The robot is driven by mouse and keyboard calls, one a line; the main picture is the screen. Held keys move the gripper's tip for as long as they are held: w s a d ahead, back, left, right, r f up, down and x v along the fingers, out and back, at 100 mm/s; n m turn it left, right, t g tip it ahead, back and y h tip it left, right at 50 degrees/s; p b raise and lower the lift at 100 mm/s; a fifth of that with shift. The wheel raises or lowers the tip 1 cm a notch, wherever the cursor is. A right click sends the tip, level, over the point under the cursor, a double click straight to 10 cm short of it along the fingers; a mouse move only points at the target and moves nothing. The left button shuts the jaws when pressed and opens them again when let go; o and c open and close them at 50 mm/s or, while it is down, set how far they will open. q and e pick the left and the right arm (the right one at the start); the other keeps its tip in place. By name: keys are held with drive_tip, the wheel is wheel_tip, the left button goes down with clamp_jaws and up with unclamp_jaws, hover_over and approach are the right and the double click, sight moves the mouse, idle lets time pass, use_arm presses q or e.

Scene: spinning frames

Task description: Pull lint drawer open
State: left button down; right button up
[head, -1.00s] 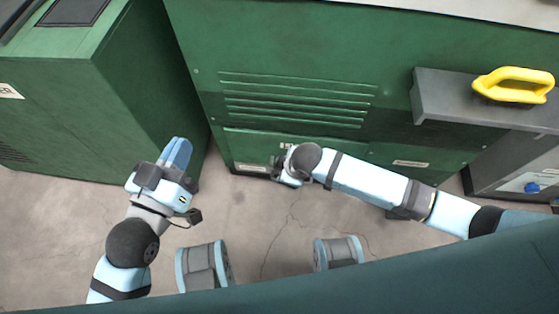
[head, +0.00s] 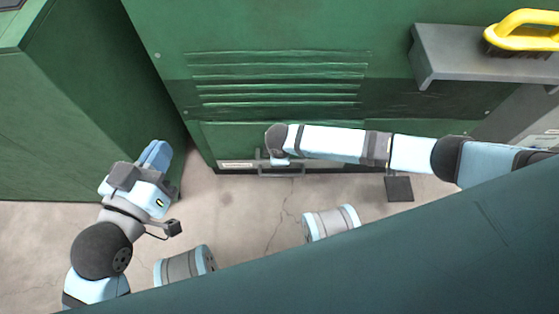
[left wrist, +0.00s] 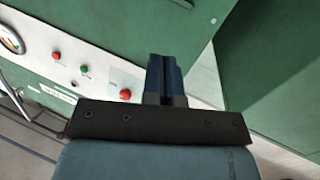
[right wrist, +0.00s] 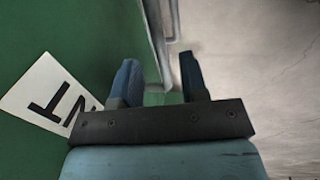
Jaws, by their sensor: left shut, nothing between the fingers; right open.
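The lint drawer (head: 225,140) is a green panel low on the green machine, under the louvers. Its grey bar handle (head: 280,173) shows beneath my right wrist in the head view. The drawer front looks about flush with the machine. In the right wrist view my right gripper (right wrist: 158,68) is open, with the grey handle bar (right wrist: 157,35) running between and ahead of its fingers; I cannot tell if they touch. A white label (right wrist: 48,98) is left of them. My left gripper (head: 156,153) is shut and empty, off to the left of the drawer.
Another green cabinet (head: 70,120) stands at the left, near my left gripper. A grey shelf (head: 440,65) with a yellow-handled brush (head: 525,35) juts out at upper right. The left wrist view shows a panel with buttons (left wrist: 85,69).

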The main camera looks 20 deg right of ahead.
drive_tip(key=shift+w+f+b, duration=0.2)
drive_tip(key=shift+f+b, duration=0.2)
drive_tip(key=shift+f, duration=0.85)
use_arm(q)
drive_tip(key=shift+w+a+r+m+t, duration=0.1)
drive_tip(key=shift+w+a+m+t, duration=0.15)
drive_tip(key=shift+w+m+t, duration=0.15)
use_arm(e)
clamp_jaws()
